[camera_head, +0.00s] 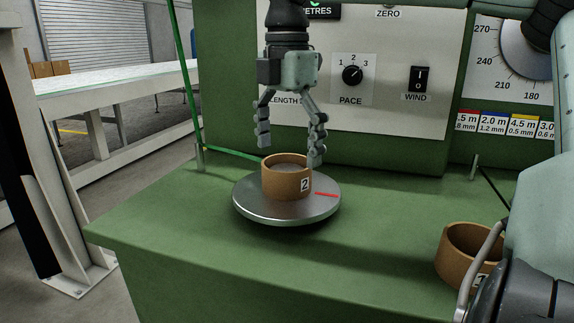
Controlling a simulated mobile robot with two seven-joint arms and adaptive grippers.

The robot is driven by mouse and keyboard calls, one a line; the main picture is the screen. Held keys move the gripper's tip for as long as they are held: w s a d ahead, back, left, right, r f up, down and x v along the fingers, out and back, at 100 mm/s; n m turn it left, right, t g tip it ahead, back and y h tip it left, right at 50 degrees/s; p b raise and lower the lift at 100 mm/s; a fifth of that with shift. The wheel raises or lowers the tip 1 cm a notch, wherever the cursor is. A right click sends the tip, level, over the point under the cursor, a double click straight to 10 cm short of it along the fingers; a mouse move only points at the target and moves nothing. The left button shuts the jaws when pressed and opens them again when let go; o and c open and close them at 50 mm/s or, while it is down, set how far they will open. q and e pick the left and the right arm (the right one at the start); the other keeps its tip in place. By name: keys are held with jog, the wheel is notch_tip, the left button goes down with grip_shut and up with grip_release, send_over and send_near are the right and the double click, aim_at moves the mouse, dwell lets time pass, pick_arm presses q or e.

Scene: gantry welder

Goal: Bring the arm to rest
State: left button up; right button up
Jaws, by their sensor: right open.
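My right gripper (290,146) points straight down above a brown cup marked 2 (285,181). Its two fingers are spread and nothing is between them. The right fingertip appears close to the cup's rim; I cannot tell whether it touches. The cup stands upright on a round metal turntable (262,210) with a red mark on its top. A second brown cup (455,262), its number partly hidden, stands at the lower right behind part of my arm. My left gripper is not in view.
A green bench (190,235) carries the turntable. Behind it is a panel with a PACE knob (352,75) and a WIND switch (420,79). A green wire (183,80) runs down at the left to a small post (199,158). The bench's left front is clear.

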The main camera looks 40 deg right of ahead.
aim_at(287, 170)
notch_tip(287, 170, up, 8)
jog(key=shift+r, duration=0.2)
jog(key=shift+f, duration=0.15)
notch_tip(287, 170, down, 12)
jog(key=shift+r, duration=0.7)
jog(key=shift+f, duration=0.1)
notch_tip(287, 170, up, 11)
notch_tip(287, 170, down, 12)
jog(key=shift+r, duration=0.1)
notch_tip(287, 170, up, 10)
dwell(0.8)
jog(key=shift+f, duration=0.2)
